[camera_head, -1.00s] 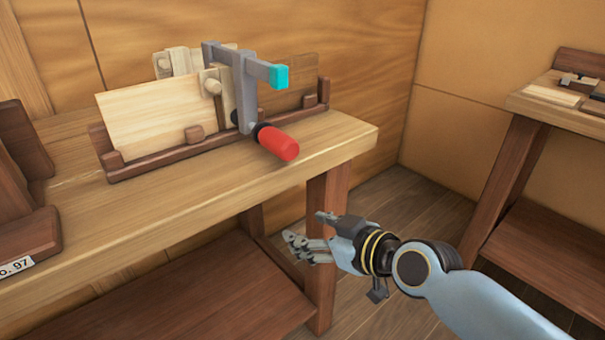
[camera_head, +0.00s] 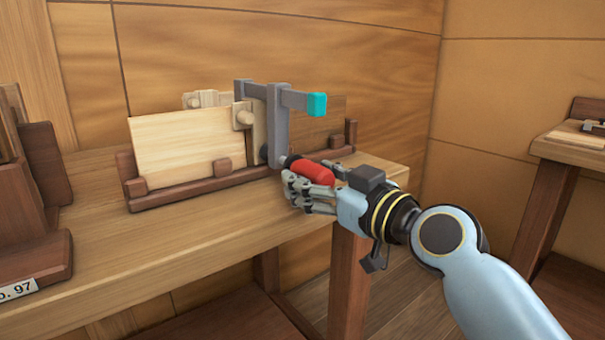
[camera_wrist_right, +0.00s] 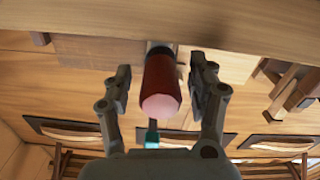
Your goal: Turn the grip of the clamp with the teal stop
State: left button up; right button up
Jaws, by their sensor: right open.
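The clamp (camera_head: 278,128) is a grey bar frame standing at the wooden rack on the bench, with a teal stop (camera_head: 317,104) at the end of its upper arm. Its red grip (camera_head: 311,171) points out toward the front right. My right gripper (camera_head: 322,183) is at the grip, its fingers around it. In the right wrist view, the red grip (camera_wrist_right: 161,88) lies between the two open fingers (camera_wrist_right: 162,95), with a gap on both sides. The teal stop (camera_wrist_right: 152,138) shows beyond the grip's end there. My left gripper is not in view.
The dark rack (camera_head: 190,191) holds a pale board (camera_head: 187,147) and other wooden pieces behind it. The bench top (camera_head: 150,245) is clear in front. A dark stand with a number label (camera_head: 18,289) is at the left. Another bench (camera_head: 570,150) stands at the right.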

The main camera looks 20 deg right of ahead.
aim_at(302, 173)
jog(key=shift+x, duration=1.25)
jog(key=shift+w+a, duration=0.1)
jog(key=shift+w, duration=0.25)
jog(key=shift+c, duration=0.4)
jog(key=c, duration=1.1)
jog(key=shift+m, duration=0.3)
